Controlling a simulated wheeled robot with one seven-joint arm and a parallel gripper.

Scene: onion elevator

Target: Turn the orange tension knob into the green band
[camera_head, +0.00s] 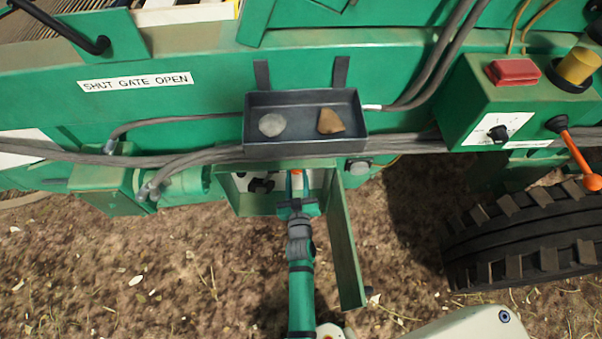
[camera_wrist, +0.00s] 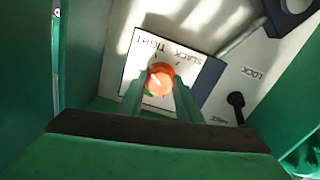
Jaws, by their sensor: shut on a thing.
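The orange tension knob (camera_wrist: 160,79) sits on a white dial plate marked TIGHT and SLACK (camera_wrist: 190,62) inside an open green box. My gripper (camera_wrist: 160,88) is shut on the knob, with one finger on each side of it. A pale pointer line shows on the knob's face. A small patch of green shows at the knob's lower edge; the rest of the band is hidden by the knob and fingers. In the head view my gripper (camera_head: 297,190) reaches into the green box (camera_head: 240,200), and only a bit of orange shows between the fingers.
A black lever (camera_wrist: 236,104) by a LOCK label stands right of the dial. The box door (camera_head: 345,240) hangs open on the right. A dark tray (camera_head: 305,138) with a stone and a brown lump sits above. A control box (camera_head: 520,100) and tyre (camera_head: 525,235) are further right.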

